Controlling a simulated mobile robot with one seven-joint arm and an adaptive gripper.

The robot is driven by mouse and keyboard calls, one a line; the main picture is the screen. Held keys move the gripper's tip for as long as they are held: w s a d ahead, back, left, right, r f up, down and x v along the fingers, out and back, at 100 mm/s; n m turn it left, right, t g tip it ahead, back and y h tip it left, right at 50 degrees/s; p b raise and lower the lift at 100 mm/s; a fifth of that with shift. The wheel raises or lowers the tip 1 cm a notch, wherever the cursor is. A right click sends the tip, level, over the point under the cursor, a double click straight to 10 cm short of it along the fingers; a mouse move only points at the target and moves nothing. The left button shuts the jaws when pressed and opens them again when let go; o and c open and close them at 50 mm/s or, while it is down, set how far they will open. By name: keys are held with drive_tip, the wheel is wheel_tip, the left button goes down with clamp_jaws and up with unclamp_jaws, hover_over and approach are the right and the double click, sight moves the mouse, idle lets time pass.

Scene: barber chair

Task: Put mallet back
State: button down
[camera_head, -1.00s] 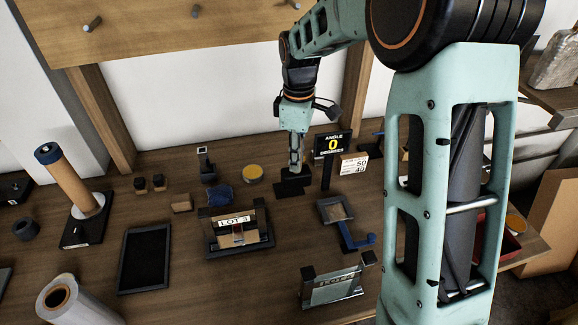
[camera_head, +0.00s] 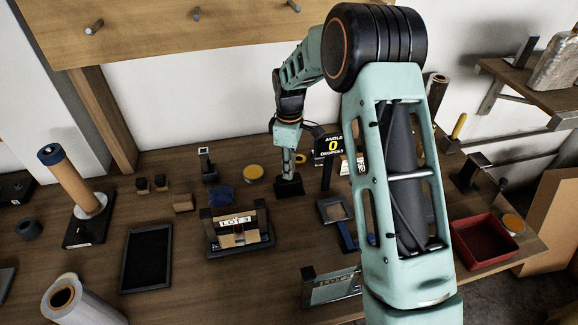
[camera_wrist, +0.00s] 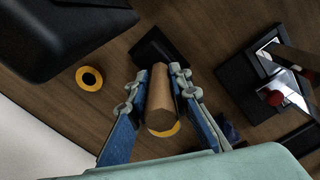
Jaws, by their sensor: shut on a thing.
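My gripper (camera_wrist: 160,85) is shut on a tan wooden cylindrical piece (camera_wrist: 160,106), which looks like the mallet's handle. It stands between the two blue fingers, its end towards the wrist camera. A black block (camera_wrist: 156,50) also shows just beyond the fingers in the wrist view. Whether the mallet touches the stand cannot be told.
The angle sign (camera_head: 331,143) stands close right of my gripper. A yellow disc (camera_head: 253,172) lies to its left. The LOT 3 fixture (camera_head: 238,238) is in front, with a black tray (camera_head: 146,259) farther left. A red tray (camera_head: 484,243) is at the right.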

drive_tip(key=shift+f, duration=0.15)
drive_tip(key=c, duration=1.8)
unclamp_jaws()
drive_tip(key=shift+o, duration=0.2)
wheel_tip(320, 180, up, 12)
drive_tip(key=shift+r, duration=0.2)
